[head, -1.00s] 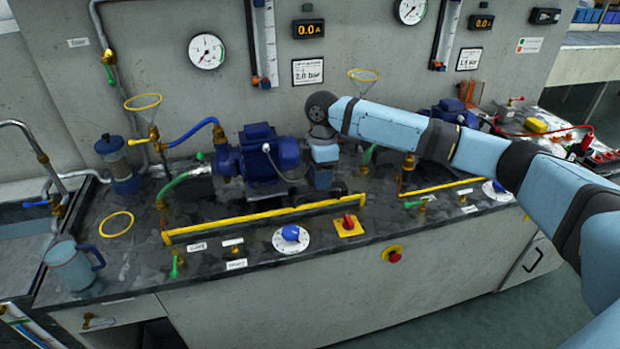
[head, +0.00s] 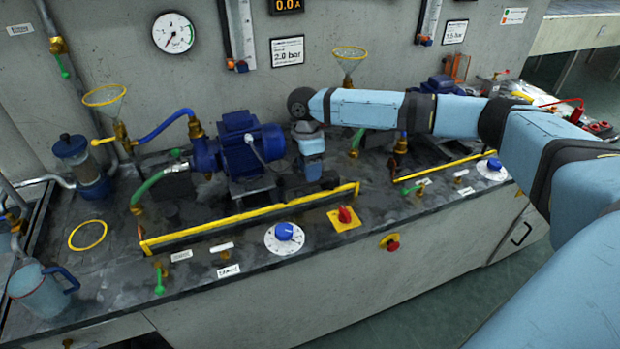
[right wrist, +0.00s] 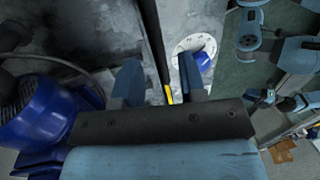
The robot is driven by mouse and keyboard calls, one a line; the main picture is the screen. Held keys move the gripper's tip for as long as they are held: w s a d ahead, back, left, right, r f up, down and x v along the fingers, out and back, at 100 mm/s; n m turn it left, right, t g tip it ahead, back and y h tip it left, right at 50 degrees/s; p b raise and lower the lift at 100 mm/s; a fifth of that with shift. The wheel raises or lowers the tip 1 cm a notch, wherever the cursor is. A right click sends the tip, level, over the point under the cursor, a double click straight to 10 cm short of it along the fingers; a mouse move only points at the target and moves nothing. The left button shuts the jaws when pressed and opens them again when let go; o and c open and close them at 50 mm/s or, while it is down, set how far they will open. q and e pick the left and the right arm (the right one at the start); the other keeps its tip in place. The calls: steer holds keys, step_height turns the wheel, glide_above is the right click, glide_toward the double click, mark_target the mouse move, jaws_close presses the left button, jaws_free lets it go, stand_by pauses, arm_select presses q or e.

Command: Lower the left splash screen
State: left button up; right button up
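The left splash screen is a long, low dark panel with a yellow edge (head: 255,212), in front of the left blue pump (head: 240,150). It stands only a little above the bench top. My right gripper (head: 312,178) points down between the pump and the screen's right part; its fingertips are partly hidden in the head view. In the right wrist view my right gripper (right wrist: 160,82) has its two fingers apart. A thin dark strip with a yellow end (right wrist: 168,94), which looks like the screen, runs between them. I cannot tell whether they touch it. My left gripper is out of view.
In front of the screen are a blue dial (head: 284,234) and a red knob on a yellow plate (head: 345,216). A jug (head: 38,290) and a yellow ring (head: 88,235) are at the left. Hoses and a funnel (head: 105,96) stand behind.

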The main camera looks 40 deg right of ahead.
mark_target(311, 196)
step_height(311, 196, down, 2)
steer(key=shift+s+f, duration=0.1)
steer(key=shift+s, duration=0.05)
steer(key=shift+f, duration=0.35)
steer(key=shift+c, duration=0.5)
jaws_close()
steer(key=shift+s+a+f, duration=0.1)
steer(key=shift+f, duration=0.15)
step_height(311, 196, down, 4)
steer(key=shift+r, duration=0.2)
steer(key=shift+f, duration=0.1)
